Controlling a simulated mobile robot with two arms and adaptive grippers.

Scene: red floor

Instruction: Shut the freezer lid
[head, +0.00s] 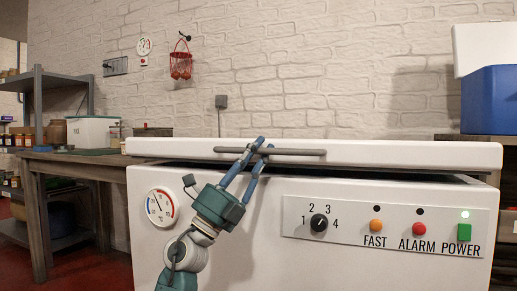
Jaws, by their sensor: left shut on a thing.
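The white chest freezer (250,235) fills the front of the head view. Its white lid (400,152) lies low over the body, with a dark gap between the two that looks wider toward the right. A grey bar handle (300,152) runs along the lid's front edge. My left gripper (256,147) comes up from below, with its blue fingers at the left part of the handle, and is shut on it. My right gripper is not in view.
The freezer front carries a dial gauge (161,206) and a control panel (385,218). A wooden workbench (80,158) and a grey shelf (38,100) stand at left. A blue box (489,100) with a white lid stands at right behind. Red floor (85,268) shows at lower left.

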